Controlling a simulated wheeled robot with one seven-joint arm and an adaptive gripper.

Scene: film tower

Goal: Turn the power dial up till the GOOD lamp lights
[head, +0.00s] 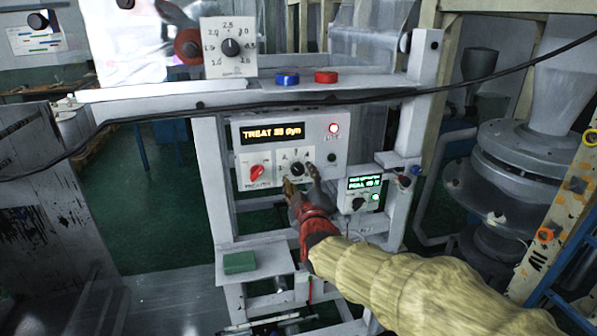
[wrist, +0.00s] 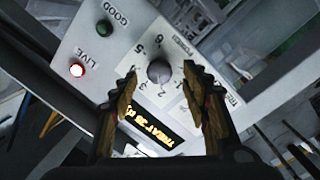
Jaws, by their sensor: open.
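The power dial (wrist: 159,71) is a round dark knob on a white control box (head: 240,180). In the head view the power dial (head: 297,168) sits under the orange TREAT display (head: 271,133), whose digits are hard to read. My gripper (wrist: 161,76) is open, its fingertips on either side of the dial in the wrist view; I cannot tell whether they touch it. In the head view my gripper (head: 300,181) is at the dial. The GOOD lamp (wrist: 104,27) is dark.
A red switch (head: 257,172) is left of the dial. A smaller box with a green display (head: 364,184) is at right. A black cable (head: 300,108) crosses above the control box. A dial with a numbered scale (head: 231,47) stands higher up. A green block (head: 239,262) lies below.

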